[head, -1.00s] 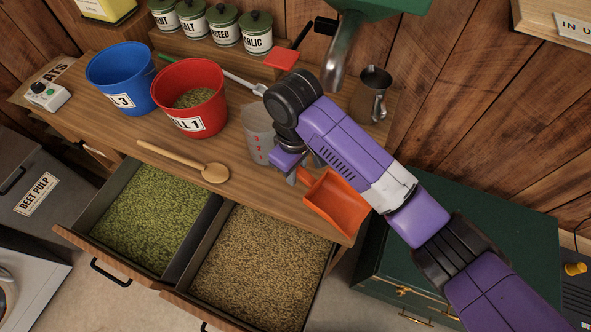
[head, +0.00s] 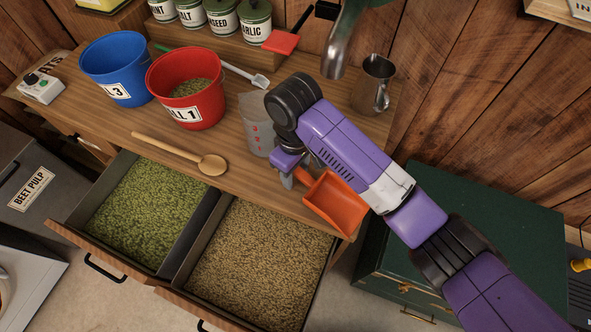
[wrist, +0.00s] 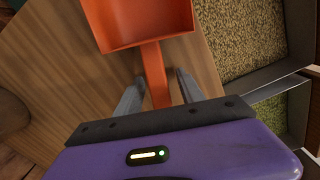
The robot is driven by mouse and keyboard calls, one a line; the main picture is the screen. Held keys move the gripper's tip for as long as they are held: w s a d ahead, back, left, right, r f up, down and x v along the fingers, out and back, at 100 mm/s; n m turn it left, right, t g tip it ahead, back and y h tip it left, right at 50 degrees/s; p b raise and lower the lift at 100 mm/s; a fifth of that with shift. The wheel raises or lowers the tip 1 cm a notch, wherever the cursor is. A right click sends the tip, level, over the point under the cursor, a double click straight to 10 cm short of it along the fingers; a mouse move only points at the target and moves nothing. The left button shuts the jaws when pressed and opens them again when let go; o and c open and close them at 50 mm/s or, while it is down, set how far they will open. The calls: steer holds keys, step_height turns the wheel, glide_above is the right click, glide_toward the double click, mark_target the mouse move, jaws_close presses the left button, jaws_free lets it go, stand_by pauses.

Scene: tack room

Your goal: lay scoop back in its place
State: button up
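The orange scoop (head: 337,203) lies on the wooden bench top near its front right corner, with its pan toward the corner. In the wrist view the scoop (wrist: 140,22) has its handle running between my two fingers. My gripper (wrist: 160,80) is open around the handle, with a clear gap on the right side; contact on the left side is hard to judge. In the head view my gripper (head: 295,178) is low over the bench at the handle end, partly hidden by my wrist.
A clear measuring jug (head: 256,122) stands close behind my gripper. A red bucket (head: 188,92), a blue bucket (head: 118,72), a wooden spoon (head: 180,153) and a metal pitcher (head: 373,85) are on the bench. Open drawers of green pellets (head: 150,210) and grain (head: 255,262) jut out in front.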

steer(key=shift+r, duration=3.95)
steer(key=shift+r, duration=0.1)
step_height(320, 180, up, 8)
steer(key=p, duration=0.8)
steer(key=shift+f, duration=0.2)
